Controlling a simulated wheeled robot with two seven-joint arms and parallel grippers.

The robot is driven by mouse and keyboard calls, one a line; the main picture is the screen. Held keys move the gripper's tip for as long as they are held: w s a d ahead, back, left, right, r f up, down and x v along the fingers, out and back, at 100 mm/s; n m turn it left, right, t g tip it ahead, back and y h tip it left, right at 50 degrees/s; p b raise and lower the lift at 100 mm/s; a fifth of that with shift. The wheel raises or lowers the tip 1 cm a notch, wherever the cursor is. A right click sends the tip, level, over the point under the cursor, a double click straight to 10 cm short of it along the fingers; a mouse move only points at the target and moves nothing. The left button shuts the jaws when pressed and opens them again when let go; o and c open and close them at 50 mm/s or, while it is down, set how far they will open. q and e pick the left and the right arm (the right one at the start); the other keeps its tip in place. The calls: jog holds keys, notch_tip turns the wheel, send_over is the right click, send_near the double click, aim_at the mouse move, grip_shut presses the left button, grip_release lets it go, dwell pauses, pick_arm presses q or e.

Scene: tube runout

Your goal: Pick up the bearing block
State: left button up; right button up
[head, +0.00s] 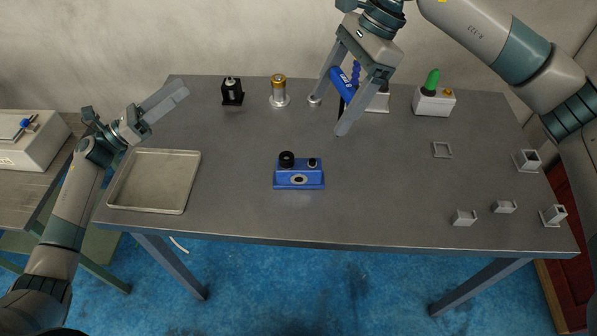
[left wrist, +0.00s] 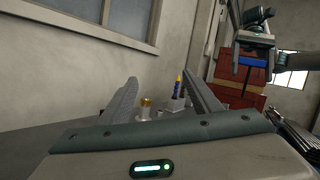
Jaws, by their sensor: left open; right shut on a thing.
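A blue block (head: 298,180) with a round bore in its front face and black knobs on top stands upright on the middle of the table; it looks like the bearing block. Neither gripper touches it. My right gripper (head: 331,115) is above the back of the table, shut on a blue bar-like part (head: 343,84). That part also shows in the left wrist view (left wrist: 257,62); the fingers partly hide it, and I cannot tell its full shape. My left gripper (head: 182,90) is open and empty above the back left of the table, left of the blue block.
An empty metal tray (head: 154,207) lies at left. A black fixture (head: 232,92), a brass-topped post (head: 279,93) and a white box with a green handle (head: 433,103) line the back. Small grey brackets (head: 464,218) sit at right. Table around the blue block is clear.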

pick_arm(q)
jog(key=s+d+f+m+g, duration=0.1)
jog(key=s+d+m+g, duration=0.1)
jog(key=d+m+g, duration=0.3)
jog(key=s+d+f+m+g, duration=0.1)
jog(key=s+d+f+g, duration=0.1)
jog(key=d, duration=0.4)
jog(key=m+g+y, duration=0.3)
jog(key=m+g, duration=0.1)
jog(key=g, duration=0.1)
send_near(279, 164)
jog(key=x, duration=0.3)
jog(key=shift+w+a, duration=0.1)
jog(key=shift+w, duration=0.25)
jog(key=shift+s+f+m+g, duration=0.25)
jog(key=shift+f+m+g, duration=0.05)
jog(key=shift+m, duration=0.1)
jog(key=shift+d, duration=0.25)
jog(key=x, duration=0.5)
jog(key=shift+d+f, duration=0.1)
jog(key=shift+d, duration=0.25)
jog(key=shift+w+d+f, duration=0.1)
jog(key=shift+d+f, duration=0.1)
jog(key=shift+d, duration=0.2)
jog(key=shift+f+x, duration=0.2)
jog(key=shift+x, duration=2.4)
jog(key=shift+a, duration=0.1)
